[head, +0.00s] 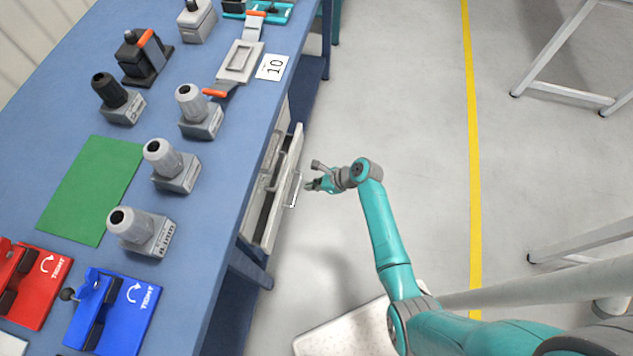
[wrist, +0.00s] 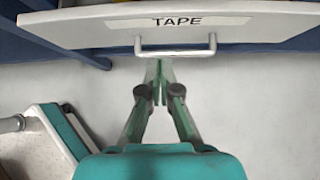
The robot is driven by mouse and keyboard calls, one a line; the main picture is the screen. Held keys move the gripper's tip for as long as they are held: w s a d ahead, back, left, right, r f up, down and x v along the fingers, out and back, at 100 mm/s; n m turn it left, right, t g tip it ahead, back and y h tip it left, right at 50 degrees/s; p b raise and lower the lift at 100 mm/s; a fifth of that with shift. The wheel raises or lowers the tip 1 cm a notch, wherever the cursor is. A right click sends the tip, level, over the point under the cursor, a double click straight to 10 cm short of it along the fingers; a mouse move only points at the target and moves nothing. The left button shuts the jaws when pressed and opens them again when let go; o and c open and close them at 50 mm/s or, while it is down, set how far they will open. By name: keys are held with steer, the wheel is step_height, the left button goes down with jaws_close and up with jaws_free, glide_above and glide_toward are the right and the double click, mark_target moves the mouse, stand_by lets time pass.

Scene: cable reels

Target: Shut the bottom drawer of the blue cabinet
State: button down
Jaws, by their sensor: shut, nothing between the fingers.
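A pale cabinet (head: 258,195) sits under the blue workbench in the head view; I see no blue on its drawer fronts. A pale drawer (head: 285,180) stands pulled out toward the aisle, its handle facing my gripper. In the wrist view its front (wrist: 90,28) carries the label TAPE (wrist: 180,21) and a bar handle (wrist: 176,52). Whether it is the bottom drawer I cannot tell. My gripper (head: 312,185) is shut and empty, pointing at the drawer front. In the wrist view the fingertips (wrist: 159,82) are just short of the handle; contact is not clear.
The blue workbench (head: 215,230) overhangs the cabinet and holds grey cable glands (head: 175,165), a green mat (head: 92,190) and red and blue tools. White frames stand at the right.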

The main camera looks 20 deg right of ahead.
mark_target(284, 184)
steer(key=w+a+f, duration=0.2)
steer(key=a, duration=0.1)
steer(key=w+a+f, duration=0.1)
steer(key=shift+w+a+f, duration=0.1)
steer(key=shift+w+a, duration=0.15)
steer(key=shift+a, duration=0.1)
steer(key=shift+w+a, duration=0.4)
steer(key=shift+a, duration=0.2)
steer(key=shift+w+a, duration=0.8)
steer(key=shift+a, duration=0.3)
steer(key=shift+d, duration=0.1)
